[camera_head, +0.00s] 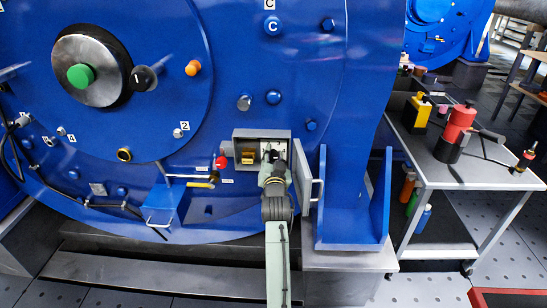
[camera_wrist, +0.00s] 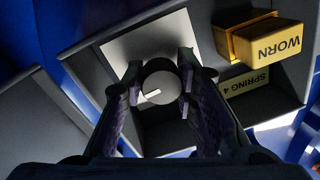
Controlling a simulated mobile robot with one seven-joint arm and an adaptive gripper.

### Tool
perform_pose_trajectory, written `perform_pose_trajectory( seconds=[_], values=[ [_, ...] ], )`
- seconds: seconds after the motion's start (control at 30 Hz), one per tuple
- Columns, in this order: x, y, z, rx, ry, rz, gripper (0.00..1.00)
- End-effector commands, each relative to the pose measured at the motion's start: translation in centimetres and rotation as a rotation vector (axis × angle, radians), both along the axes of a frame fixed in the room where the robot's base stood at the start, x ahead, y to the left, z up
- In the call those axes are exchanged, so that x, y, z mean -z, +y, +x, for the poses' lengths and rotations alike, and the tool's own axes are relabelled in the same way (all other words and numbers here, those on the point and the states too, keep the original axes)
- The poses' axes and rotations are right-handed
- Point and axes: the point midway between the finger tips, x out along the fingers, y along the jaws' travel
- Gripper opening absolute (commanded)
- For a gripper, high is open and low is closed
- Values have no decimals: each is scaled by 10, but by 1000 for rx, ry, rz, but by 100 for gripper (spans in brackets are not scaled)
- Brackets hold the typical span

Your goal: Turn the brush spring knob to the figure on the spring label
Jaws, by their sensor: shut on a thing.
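The brush spring knob (camera_wrist: 163,79) is a dark round knob with a white pointer mark, set on a pale plate (camera_wrist: 178,40) in a grey box. In the wrist view the pointer aims to the lower left of the picture. My gripper (camera_wrist: 160,76) is shut on the knob, one finger on each side. The spring label (camera_wrist: 246,83) reads "SPRING 4" and appears upside down. No figures around the knob are readable. In the head view my gripper (camera_head: 273,162) reaches into the right part of the grey box (camera_head: 262,134), and the knob is hidden.
A yellow block (camera_wrist: 265,41) marked "WORN" sits beside the label; it also shows in the head view (camera_head: 248,157). A red button (camera_head: 220,162) is left of the box. An open grey door (camera_head: 303,176) stands to its right. A tool cart (camera_head: 465,177) stands further right.

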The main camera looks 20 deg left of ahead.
Motion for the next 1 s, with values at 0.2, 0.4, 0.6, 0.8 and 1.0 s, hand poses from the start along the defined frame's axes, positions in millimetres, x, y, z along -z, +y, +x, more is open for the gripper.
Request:
perform_pose_trajectory(
  seconds=[0.2,0.4,0.6,0.8,1.0],
  values=[
    [1,1,0,-1,20,68,0],
    [1,0,0,-1,27,91,0],
    [0,0,0,-1,27,93,0],
    [0,1,0,-1,27,92,29],
    [0,0,0,0,26,93,43]
  ],
)
